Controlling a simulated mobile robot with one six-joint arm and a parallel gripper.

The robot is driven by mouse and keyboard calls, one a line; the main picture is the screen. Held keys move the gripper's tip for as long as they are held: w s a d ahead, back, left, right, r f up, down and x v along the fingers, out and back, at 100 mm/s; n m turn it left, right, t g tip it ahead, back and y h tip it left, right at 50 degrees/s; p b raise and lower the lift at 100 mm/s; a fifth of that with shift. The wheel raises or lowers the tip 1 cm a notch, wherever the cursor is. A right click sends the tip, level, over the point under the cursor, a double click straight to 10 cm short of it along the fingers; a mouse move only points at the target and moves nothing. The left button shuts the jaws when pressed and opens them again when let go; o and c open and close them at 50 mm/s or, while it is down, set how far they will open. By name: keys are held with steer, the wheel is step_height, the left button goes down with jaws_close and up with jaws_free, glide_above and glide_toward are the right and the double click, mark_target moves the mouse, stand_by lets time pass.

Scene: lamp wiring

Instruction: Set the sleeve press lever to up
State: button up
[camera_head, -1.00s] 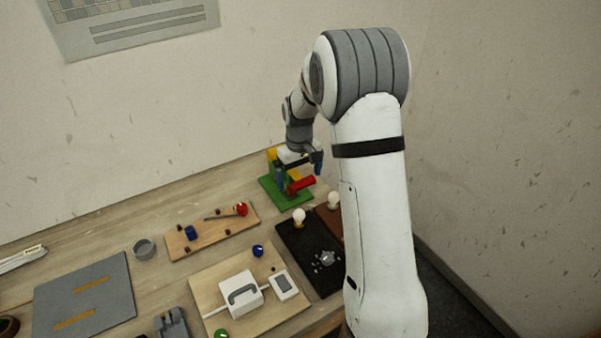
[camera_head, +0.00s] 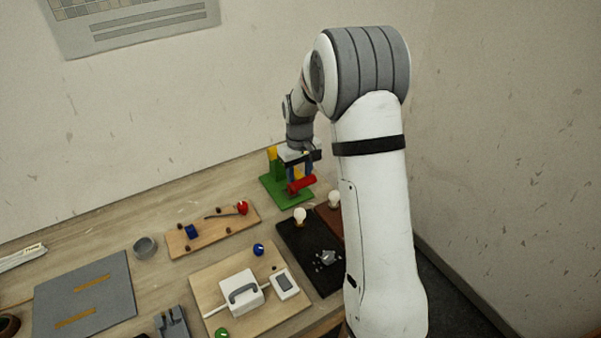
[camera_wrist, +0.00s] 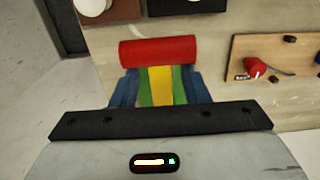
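The sleeve press (camera_head: 277,171) stands on a green base plate (camera_head: 291,200) at the back of the bench. Its lever has a red cylindrical handle (camera_head: 301,184), which also shows in the wrist view (camera_wrist: 157,51), and a yellow arm (camera_wrist: 160,86). My gripper (camera_head: 300,173) points down at the lever, its blue fingers close to the handle. In the wrist view, my gripper (camera_wrist: 160,85) has one finger on each side of the yellow arm. Green strips show between fingers and arm. I cannot tell whether the fingers touch the lever.
A wooden board (camera_head: 210,232) with a red knob (camera_head: 242,207) lies left of the press. A black board (camera_head: 303,250) with a bulb (camera_head: 300,216) is in front. A wooden board with a white box (camera_head: 241,291) is nearer. A grey mat (camera_head: 85,300) lies at left.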

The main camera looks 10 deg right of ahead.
steer(key=shift+s+d+f, duration=0.1)
steer(key=shift+s+f, duration=0.1)
steer(key=shift+s, duration=0.05)
jaws_close()
steer(key=r, duration=0.2)
steer(key=w+r, duration=0.1)
steer(key=r, duration=0.1)
steer(key=w+r, duration=0.1)
steer(key=r, duration=0.1)
steer(key=shift+w+a+r+p, duration=0.15)
steer(key=shift+a+r+p, duration=0.1)
steer(key=shift+a+p, duration=0.15)
steer(key=shift+w+r, duration=0.2)
steer(key=shift+r, duration=0.05)
steer(key=shift+o, duration=0.8)
jaws_free()
steer(key=shift+w+f, duration=0.1)
steer(key=shift+f, duration=0.05)
steer(key=o, duration=1.3)
